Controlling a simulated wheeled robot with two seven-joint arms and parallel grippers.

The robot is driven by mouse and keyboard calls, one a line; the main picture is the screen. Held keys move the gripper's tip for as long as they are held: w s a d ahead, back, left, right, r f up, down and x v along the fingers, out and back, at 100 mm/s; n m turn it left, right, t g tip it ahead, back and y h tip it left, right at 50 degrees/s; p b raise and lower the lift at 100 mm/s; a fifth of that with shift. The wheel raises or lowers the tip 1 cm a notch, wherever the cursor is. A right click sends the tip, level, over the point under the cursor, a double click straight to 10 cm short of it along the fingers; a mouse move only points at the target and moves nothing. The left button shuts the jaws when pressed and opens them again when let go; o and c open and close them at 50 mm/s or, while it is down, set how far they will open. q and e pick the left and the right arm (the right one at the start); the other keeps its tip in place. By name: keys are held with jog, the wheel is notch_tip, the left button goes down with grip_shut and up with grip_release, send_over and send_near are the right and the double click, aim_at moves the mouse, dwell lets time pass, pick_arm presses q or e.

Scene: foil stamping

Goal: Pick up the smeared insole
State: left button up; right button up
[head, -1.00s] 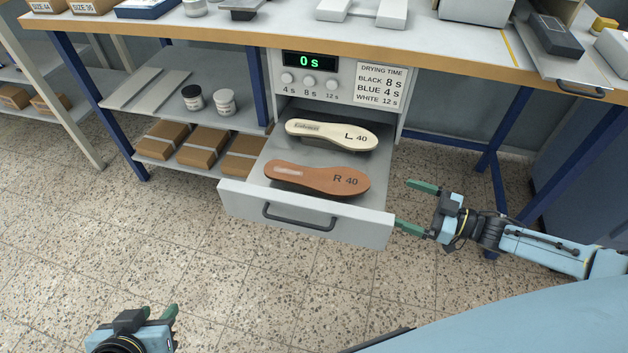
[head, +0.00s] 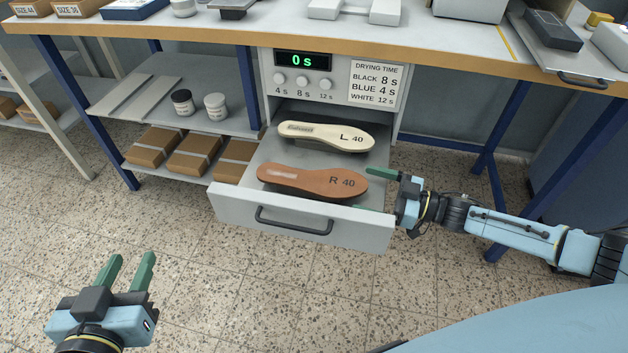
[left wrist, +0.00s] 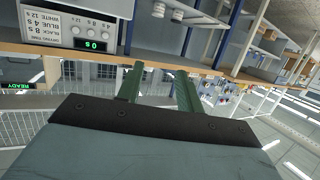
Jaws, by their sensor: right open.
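A brown insole marked R 40 (head: 312,181) lies in the front of the open drawer. A cream insole marked L 40 (head: 326,137) lies behind it. Each has a small stamp near its left end; the brown one's stamp looks pale and blurred, but I cannot read it clearly. My right gripper (head: 376,190) is open and empty at the drawer's right side, its fingers pointing left toward the brown insole, with one finger partly hidden by the drawer front. My left gripper (head: 128,263) is open and empty above the floor at lower left; its fingers (left wrist: 158,82) also show in the left wrist view.
The grey drawer (head: 230,206) is pulled out below the drying unit (head: 302,61), whose display reads 0 s. A shelf with two jars and several brown boxes (head: 195,153) stands to the left. The workbench edge (head: 450,67) runs above. The floor in front is clear.

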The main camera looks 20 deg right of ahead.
aim_at(350, 186)
jog(key=x, duration=0.1)
jog(key=b+x, duration=0.1)
jog(key=x, duration=0.1)
jog(key=b+x, duration=0.1)
jog(key=shift+a+f, duration=0.25)
jog(key=shift+f, duration=0.05)
pick_arm(q)
notch_tip(350, 186, up, 8)
jog(key=d+t+h, duration=0.1)
jog(key=t+h, duration=0.1)
jog(key=t, duration=0.3)
jog(key=shift+w+d+r+t, duration=0.15)
jog(key=shift+d+r+t, duration=0.05)
jog(key=shift+d+t, duration=0.15)
pick_arm(e)
jog(key=shift+w+a, duration=0.15)
jog(key=shift+a, duration=0.15)
jog(key=c, duration=0.9)
pick_arm(q)
jog(key=shift+f, duration=0.1)
pick_arm(e)
jog(key=shift+r, duration=0.15)
